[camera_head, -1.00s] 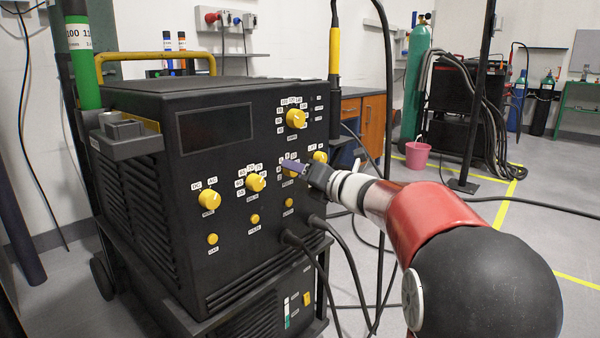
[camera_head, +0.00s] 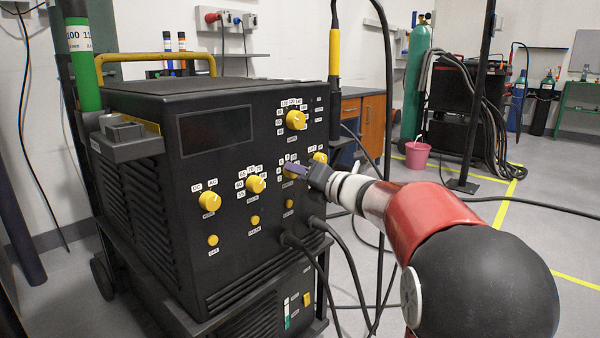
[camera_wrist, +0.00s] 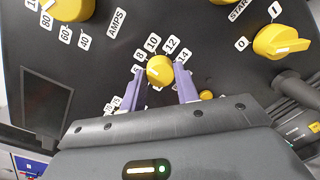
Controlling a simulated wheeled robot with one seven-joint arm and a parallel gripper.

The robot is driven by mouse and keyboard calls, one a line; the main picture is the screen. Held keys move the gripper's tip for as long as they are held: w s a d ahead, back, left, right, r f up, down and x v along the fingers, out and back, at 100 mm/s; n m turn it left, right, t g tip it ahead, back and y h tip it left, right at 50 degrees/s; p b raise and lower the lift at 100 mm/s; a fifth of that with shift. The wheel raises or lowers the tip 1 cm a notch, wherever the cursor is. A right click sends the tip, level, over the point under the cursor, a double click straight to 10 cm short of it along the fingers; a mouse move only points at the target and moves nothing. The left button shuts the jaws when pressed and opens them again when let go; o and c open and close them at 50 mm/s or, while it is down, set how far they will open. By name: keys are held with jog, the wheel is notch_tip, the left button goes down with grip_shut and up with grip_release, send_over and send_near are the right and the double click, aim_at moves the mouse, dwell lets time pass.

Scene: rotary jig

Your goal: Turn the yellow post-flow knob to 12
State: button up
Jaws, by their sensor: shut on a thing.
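The yellow post-flow knob (camera_wrist: 160,68) shows in the wrist view with labels 8, 10, 12 and 14 fanned around its far side. A small pale mark shows on it, but I cannot tell exactly which number it points at. My gripper (camera_head: 296,170) is shut on this knob, with one purple finger on each side of it in the wrist view. In the head view the fingers and wrist hide most of the knob (camera_head: 288,173) and some of its labels. The knob sits on the front of the black welding machine (camera_head: 230,215).
Other yellow knobs are close by: the AMPS knob (camera_head: 296,120) above, one (camera_head: 256,183) to the left, and one (camera_head: 320,157) partly behind my gripper at right. A small yellow button (camera_head: 289,204) is below. Black cables (camera_head: 318,265) hang from the lower front.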

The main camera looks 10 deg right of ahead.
jog(key=shift+d+m+g+p, duration=0.1)
jog(key=shift+m+g+p, duration=0.2)
jog(key=shift+m+p, duration=3)
jog(key=shift+m+g+p, duration=0.3)
jog(key=shift+m+p, duration=2.25)
jog(key=shift+m, duration=1.35)
jog(key=o, duration=1)
jog(key=shift+v, duration=3.9)
jog(key=shift+d, duration=0.1)
